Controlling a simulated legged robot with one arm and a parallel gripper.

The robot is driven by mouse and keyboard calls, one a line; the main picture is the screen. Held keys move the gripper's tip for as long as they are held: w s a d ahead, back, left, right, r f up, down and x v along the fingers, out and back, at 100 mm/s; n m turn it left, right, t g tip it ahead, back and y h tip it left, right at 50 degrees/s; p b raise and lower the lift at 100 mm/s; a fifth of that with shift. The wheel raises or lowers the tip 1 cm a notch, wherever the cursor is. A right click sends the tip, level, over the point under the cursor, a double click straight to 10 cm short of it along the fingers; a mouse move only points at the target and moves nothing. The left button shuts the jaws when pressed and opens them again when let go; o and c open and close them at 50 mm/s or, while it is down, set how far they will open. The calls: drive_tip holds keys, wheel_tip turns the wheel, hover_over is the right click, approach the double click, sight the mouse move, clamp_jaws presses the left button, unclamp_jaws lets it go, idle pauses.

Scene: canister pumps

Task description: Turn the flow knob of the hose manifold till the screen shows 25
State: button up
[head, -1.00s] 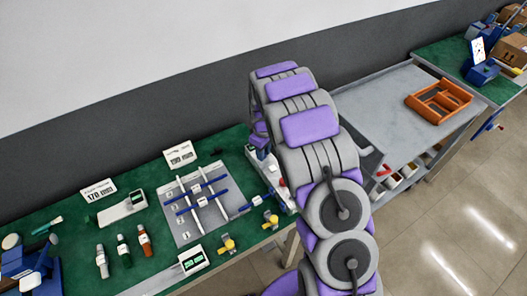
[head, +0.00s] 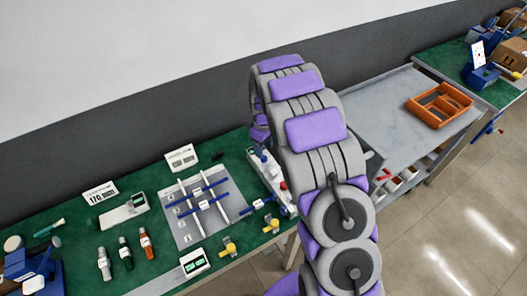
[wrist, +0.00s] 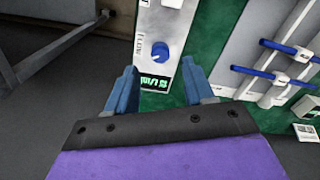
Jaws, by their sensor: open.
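The hose manifold (wrist: 171,20) is a white block on the green bench top in the wrist view. It has a blue flow knob (wrist: 160,52) beside the word FLOW. Its small dark screen (wrist: 156,83) shows green characters, upside down and partly cut off by my gripper; I cannot read the number surely. My gripper (wrist: 160,66) is open, with blue fingers on either side of the knob in the picture and nothing held. I cannot tell how far it is above the knob. In the head view, the white manifold (head: 268,171) is partly behind my arm, which hides my gripper.
A grey plate with blue-handled rods (head: 201,205) lies left of the manifold. Yellow-and-grey fittings (head: 229,246) sit near the bench's front edge. A grey cart (head: 395,105) with an orange tray (head: 439,104) is at right.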

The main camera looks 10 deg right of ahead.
sight(264, 156)
wheel_tip(264, 156, up, 13)
drive_tip(key=p, duration=0.2)
drive_tip(key=shift+f, duration=0.2)
drive_tip(key=shift+w, duration=0.1)
